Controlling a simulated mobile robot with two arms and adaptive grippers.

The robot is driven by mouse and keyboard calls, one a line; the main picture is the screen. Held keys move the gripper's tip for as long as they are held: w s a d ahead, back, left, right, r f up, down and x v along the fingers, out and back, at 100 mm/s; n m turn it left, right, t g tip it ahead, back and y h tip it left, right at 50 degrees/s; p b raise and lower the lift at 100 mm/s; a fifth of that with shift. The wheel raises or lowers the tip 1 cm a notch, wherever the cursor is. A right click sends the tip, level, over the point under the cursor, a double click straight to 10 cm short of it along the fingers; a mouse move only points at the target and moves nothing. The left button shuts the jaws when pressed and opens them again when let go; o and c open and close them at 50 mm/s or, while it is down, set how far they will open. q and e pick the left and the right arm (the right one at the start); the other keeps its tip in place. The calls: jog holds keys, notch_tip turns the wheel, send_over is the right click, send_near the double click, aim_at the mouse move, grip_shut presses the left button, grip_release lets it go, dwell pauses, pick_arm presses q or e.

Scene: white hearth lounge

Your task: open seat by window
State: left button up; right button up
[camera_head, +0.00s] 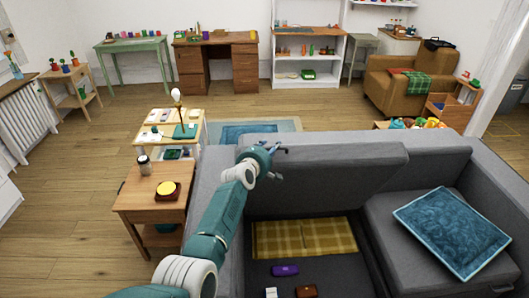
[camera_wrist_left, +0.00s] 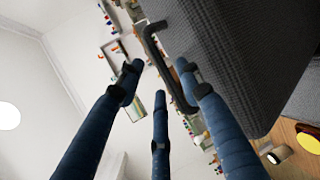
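The grey sofa's left seat (camera_head: 325,178) is tilted up, with an open storage well below it. In the well lie a yellow plaid blanket (camera_head: 303,238), a purple case (camera_head: 285,270) and small white and brown items. My left gripper (camera_head: 273,153) is at the raised seat's upper left corner. In the left wrist view its fingers (camera_wrist_left: 160,88) are spread apart. A dark handle (camera_wrist_left: 168,68) on the grey seat (camera_wrist_left: 225,60) runs beside the right finger, and I see no grip on it. My right gripper is not in view.
A blue cushion (camera_head: 453,232) lies on the right seat. A wooden side table (camera_head: 150,202) with a jar and a yellow-topped object stands left of the sofa. A cluttered shelf table (camera_head: 165,140) stands behind it. Open floor lies at the left.

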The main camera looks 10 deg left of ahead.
pick_arm(q)
jog(key=v, duration=0.7)
jog(key=shift+a, duration=0.3)
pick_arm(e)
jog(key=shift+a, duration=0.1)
